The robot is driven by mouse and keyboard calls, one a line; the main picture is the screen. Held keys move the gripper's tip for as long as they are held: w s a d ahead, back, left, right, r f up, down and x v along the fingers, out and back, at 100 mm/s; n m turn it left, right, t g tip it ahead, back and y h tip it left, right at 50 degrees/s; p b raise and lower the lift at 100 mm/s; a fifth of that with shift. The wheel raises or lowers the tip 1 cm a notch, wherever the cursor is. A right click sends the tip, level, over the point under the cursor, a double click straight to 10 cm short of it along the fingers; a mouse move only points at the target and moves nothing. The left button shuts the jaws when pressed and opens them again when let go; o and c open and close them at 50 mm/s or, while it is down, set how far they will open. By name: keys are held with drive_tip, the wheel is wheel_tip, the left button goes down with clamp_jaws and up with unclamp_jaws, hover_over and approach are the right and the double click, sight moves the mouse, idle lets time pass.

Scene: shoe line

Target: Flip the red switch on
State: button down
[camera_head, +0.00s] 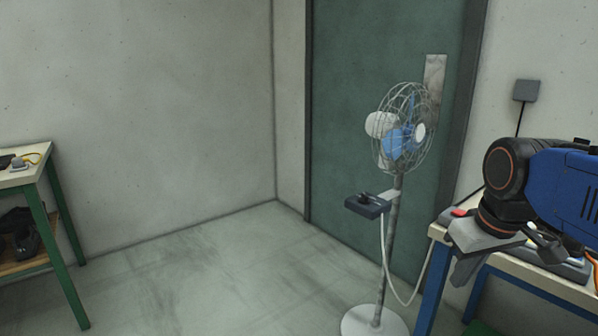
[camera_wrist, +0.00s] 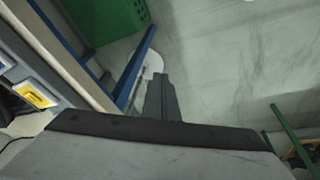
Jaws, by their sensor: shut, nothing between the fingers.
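My gripper (camera_head: 463,272) points down just in front of that corner, shut and empty. In the wrist view its closed fingers (camera_wrist: 161,92) point past the bench edge towards the floor. The red part does not show there.
A standing fan (camera_head: 404,135) with a dark control box (camera_head: 367,206) on its pole stands left of the bench, by the green door (camera_head: 345,110). A cable hangs between fan and bench. A green crate (camera_wrist: 108,18) is under the bench. Floor at left centre is clear.

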drive_tip(key=s+a+f+m+t, duration=0.1)
drive_tip(key=s+a+f+m, duration=0.1)
drive_tip(key=s+f, duration=0.7)
wheel_tip(320, 180, up, 28)
drive_tip(key=n+g+y, duration=0.2)
drive_tip(key=n+g, duration=0.4)
drive_tip(key=n, duration=0.2)
hover_over(457, 213)
drive_tip(key=w+d, duration=0.2)
drive_tip(key=d, duration=0.1)
drive_tip(key=f, duration=0.4)
drive_tip(key=s+a+f, duration=0.1)
drive_tip(key=f, duration=0.4)
drive_tip(key=a+f, duration=0.1)
drive_tip(key=f, duration=0.4)
drive_tip(key=shift+s+a, duration=0.15)
drive_tip(key=shift+s, duration=0.05)
